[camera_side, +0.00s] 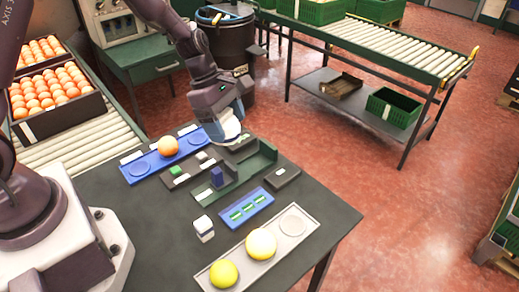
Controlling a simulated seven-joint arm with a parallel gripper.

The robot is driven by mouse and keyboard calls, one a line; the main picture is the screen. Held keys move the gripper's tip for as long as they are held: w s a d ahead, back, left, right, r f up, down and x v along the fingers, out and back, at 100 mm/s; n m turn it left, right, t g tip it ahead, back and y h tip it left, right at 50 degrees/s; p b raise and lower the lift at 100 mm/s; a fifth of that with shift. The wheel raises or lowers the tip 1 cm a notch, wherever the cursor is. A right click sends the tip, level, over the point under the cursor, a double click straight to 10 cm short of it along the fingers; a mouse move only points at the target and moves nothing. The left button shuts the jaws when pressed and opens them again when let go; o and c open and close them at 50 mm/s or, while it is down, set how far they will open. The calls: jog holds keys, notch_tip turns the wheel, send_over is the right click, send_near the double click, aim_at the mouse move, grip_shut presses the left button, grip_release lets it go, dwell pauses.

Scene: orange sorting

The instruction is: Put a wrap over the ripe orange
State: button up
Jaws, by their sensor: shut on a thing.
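The ripe orange (168,145) sits on a long blue tray (139,167) at the far left of the dark table. Two paler fruits, one yellow-green (223,273) and one yellow (261,243), sit on a grey tray at the front. My gripper (232,127) is above the back of the table, to the right of the orange and apart from it. It is shut on a small whitish thing, which looks like a wrap (228,131); the fingers and arm partly hide it.
The grey tray (294,247) has an empty round place at its right end. A green holder (262,160), a blue label plate (246,208) and a small white-topped jar (203,228) stand mid-table. Crates of oranges (62,118) stand at the left.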

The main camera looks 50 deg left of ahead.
jog(key=s+a+n, duration=0.2)
jog(key=a, duration=0.7)
send_over(169, 139)
jog(key=f, duration=0.1)
jog(key=shift+t, duration=0.3)
jog(key=shift+s+f, duration=0.1)
jog(key=shift+f, duration=4.35)
jog(key=shift+f, duration=0.55)
jog(key=o, duration=0.9)
jog(key=shift+r, duration=4.05)
jog(key=shift+m, duration=0.4)
